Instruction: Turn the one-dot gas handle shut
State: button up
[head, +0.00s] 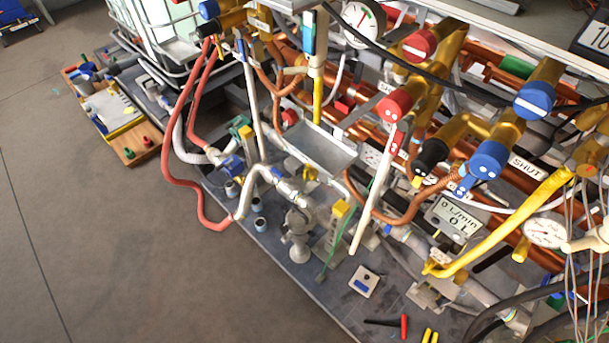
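A long yellow handle (510,228) is at the right of the head view. It slants from a brass fitting (590,157) near the right edge down and left to a bent end. A small orange dot shows on that fitting, but I cannot clearly read a dot count for the handle. A white "SHUT" label (527,167) sits just above the handle's upper part. Another yellow bar (318,100) stands upright near the top middle; I see no dots on it. My gripper is not in view.
Red knobs (394,107) and blue knobs (487,160) on brass valves crowd the area above the handle. A gauge (544,230), a flow display (454,219), thin grey cables (580,270) and a white lever (372,190) are close by. Open floor (110,250) lies left.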

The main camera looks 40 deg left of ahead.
aim_at(307, 170)
jog(key=i+j+u, duration=0.1)
jog(key=j, duration=0.3)
jog(key=j+u, duration=0.15)
jog(key=j, duration=0.25)
jog(key=i+j+u, duration=0.1)
jog(key=j, duration=0.3)
jog(key=i+j+u, duration=0.15)
jog(key=j, duration=0.2)
jog(key=i+j+u, duration=0.1)
jog(key=j, duration=0.3)
jog(key=i, duration=0.1)
